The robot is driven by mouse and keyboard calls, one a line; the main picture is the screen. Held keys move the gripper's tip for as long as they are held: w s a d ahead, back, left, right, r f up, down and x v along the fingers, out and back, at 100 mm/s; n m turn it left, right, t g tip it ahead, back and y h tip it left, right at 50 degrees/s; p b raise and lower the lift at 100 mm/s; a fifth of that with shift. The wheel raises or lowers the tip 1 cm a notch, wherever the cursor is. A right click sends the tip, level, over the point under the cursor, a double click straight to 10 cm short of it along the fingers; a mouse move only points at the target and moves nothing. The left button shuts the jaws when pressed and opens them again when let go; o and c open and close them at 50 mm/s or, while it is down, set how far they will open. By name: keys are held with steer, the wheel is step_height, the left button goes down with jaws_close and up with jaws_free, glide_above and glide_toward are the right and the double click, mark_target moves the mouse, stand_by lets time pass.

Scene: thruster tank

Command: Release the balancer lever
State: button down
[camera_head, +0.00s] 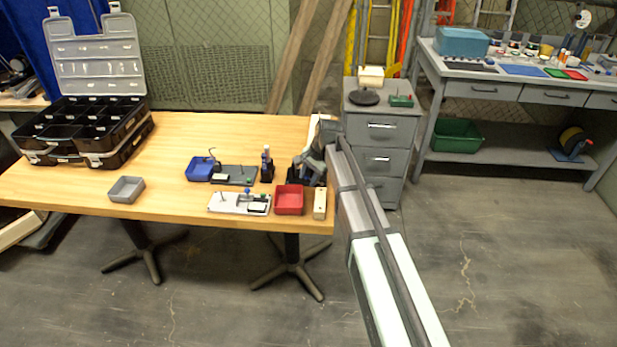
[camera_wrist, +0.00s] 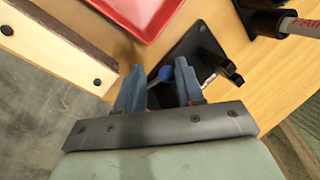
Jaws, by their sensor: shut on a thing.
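The balancer lever's blue round knob (camera_wrist: 166,73) shows between my gripper's fingertips in the wrist view. A black base plate with upright posts (camera_wrist: 207,45) stands on the table just beyond it and appears to be the lever's fixture. My gripper (camera_wrist: 158,82) is shut on the lever, with one blue-grey finger on each side. In the head view my gripper (camera_head: 308,163) is low over the table's right end, at the black fixture. My arm and gripper hide most of the fixture and the lever there.
A red tray (camera_head: 289,200) and a beige block (camera_head: 320,204) stand close in front of my gripper. A black holder with an upright item (camera_head: 267,166) is to its left.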

steer(key=shift+w, duration=0.35)
steer(key=c, duration=0.7)
jaws_free()
steer(key=shift+s+d, duration=0.1)
steer(key=shift+c, duration=0.2)
steer(key=v, duration=1.3)
steer(key=shift+r, duration=0.4)
steer(key=shift+d, duration=0.1)
